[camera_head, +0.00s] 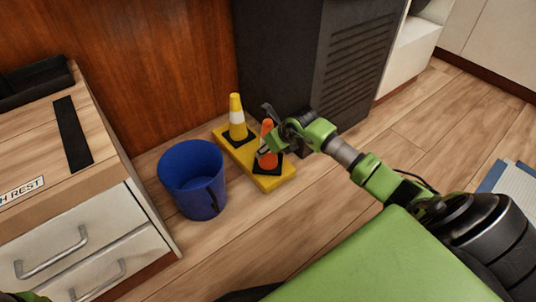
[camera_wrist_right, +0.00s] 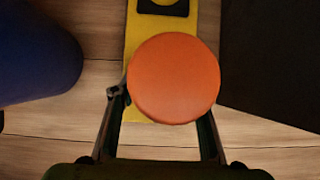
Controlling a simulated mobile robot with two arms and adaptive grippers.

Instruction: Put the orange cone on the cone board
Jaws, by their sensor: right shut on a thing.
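The orange cone (camera_head: 268,159) stands upright over the front part of the yellow cone board (camera_head: 220,132), its dark base on or just above the board; I cannot tell which. My right gripper (camera_head: 268,145) is shut on the cone near its top. In the right wrist view the cone's round orange top (camera_wrist_right: 174,78) fills the space between the fingers (camera_wrist_right: 163,118). A yellow cone (camera_head: 236,115) with a white band stands on the back part of the board.
A blue bucket (camera_head: 192,178) stands on the floor left of the board. A wooden drawer unit (camera_head: 80,225) is at the left. A dark cabinet (camera_head: 300,60) stands behind the board. The floor in front of the board is clear.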

